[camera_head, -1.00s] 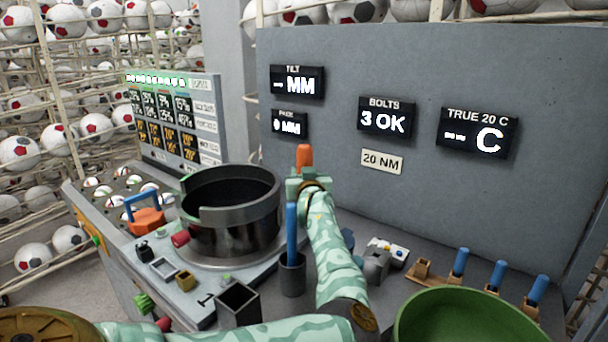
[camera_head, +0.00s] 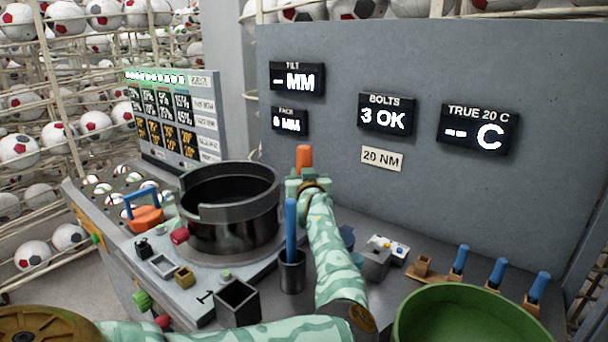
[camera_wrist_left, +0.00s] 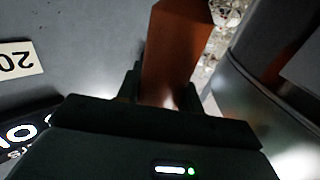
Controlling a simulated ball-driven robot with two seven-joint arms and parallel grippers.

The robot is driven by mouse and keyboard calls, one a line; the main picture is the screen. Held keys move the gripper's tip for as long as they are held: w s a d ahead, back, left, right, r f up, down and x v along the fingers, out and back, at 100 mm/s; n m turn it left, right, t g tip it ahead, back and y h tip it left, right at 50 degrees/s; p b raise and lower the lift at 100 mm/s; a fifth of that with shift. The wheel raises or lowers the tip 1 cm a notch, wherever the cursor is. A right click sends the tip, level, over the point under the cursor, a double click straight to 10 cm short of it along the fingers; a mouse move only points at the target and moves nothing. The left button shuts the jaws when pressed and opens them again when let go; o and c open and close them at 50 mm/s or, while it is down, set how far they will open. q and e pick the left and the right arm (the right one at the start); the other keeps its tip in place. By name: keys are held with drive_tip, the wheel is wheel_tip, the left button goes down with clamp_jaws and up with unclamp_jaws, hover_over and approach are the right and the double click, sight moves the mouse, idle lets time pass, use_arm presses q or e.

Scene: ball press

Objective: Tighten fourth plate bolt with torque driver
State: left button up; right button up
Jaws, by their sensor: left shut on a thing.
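My left gripper (camera_head: 309,187) is shut on an orange upright handle (camera_head: 304,157), which looks like the torque driver's. It stands just right of the dark open ring (camera_head: 232,225). In the left wrist view the orange handle (camera_wrist_left: 176,55) rises between the fingers, with the ring's curved wall at the right. The driver's lower end, the plate bolts and any contact between them are hidden behind my gripper and arm. The bolts display (camera_head: 387,117) reads "3 OK", and a label (camera_head: 382,159) below it reads "20 NM". My right gripper is not in view.
A blue-handled tool (camera_head: 291,230) stands in a dark cup (camera_head: 292,272) close to my left forearm. A square dark bin (camera_head: 238,303), a green bowl (camera_head: 465,325) and several blue-handled tools (camera_head: 498,270) crowd the bench. A grey wall stands behind the gripper.

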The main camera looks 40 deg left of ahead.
sight(304, 155)
use_arm(q)
drive_tip(key=shift+f, duration=0.7)
idle(1.3)
drive_tip(key=shift+r, duration=0.65)
drive_tip(key=shift+r+p, duration=1.45)
drive_tip(key=shift+r, duration=1.45)
